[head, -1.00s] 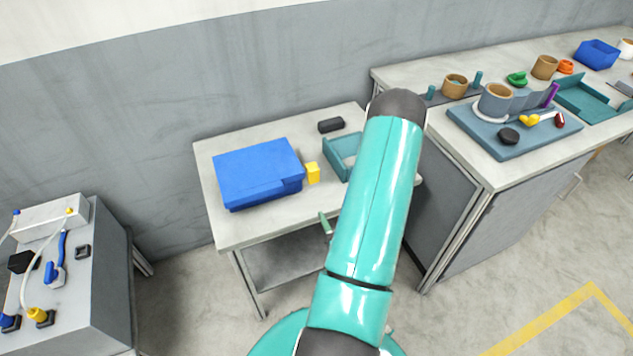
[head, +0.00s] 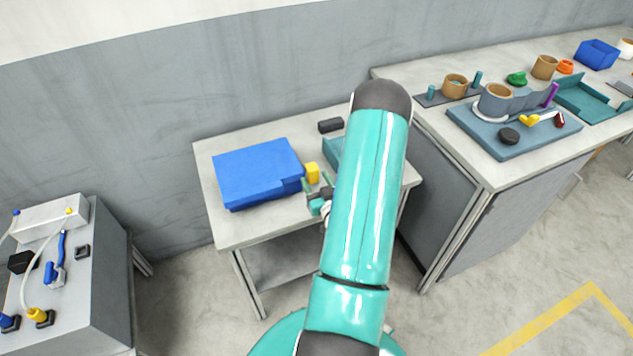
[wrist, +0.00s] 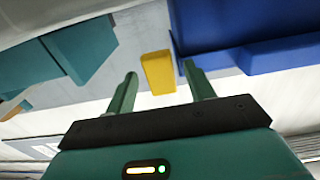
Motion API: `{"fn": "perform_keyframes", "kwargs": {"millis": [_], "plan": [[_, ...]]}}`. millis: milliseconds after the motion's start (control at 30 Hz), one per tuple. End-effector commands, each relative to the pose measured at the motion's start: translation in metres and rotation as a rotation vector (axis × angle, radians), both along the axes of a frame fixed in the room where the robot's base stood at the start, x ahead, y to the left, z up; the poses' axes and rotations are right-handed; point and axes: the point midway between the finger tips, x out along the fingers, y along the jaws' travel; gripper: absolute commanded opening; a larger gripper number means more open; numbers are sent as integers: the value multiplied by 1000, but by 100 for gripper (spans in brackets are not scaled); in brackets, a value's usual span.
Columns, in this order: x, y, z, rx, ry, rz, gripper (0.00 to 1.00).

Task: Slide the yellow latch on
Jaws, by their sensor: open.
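The yellow latch (head: 312,172) is a small upright block at the right side of the blue case (head: 258,172) on the small table. In the wrist view the latch (wrist: 158,72) stands beyond and between my two fingertips, with the blue case (wrist: 240,30) close on its right. My gripper (head: 317,184) is open and empty, just in front of the latch in the head view. In the wrist view my gripper (wrist: 158,80) shows both fingers spread apart. I cannot tell whether the right fingertip touches the case.
A teal tray (head: 333,150), partly hidden by my arm, stands right of the latch; it shows in the wrist view (wrist: 85,48). A black block (head: 330,125) lies behind. The table's front left (head: 232,232) is clear. A cluttered bench (head: 440,122) stands to the right.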

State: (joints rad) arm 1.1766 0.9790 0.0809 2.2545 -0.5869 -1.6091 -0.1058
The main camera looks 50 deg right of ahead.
Motion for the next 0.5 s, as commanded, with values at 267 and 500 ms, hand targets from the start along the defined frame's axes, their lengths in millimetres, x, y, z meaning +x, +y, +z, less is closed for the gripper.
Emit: {"fn": "perform_keyframes", "kwargs": {"millis": [267, 500], "plan": [[0, 0, 0, 0, 0, 0, 30], [0, 0, 0, 0, 0, 0, 0]]}}
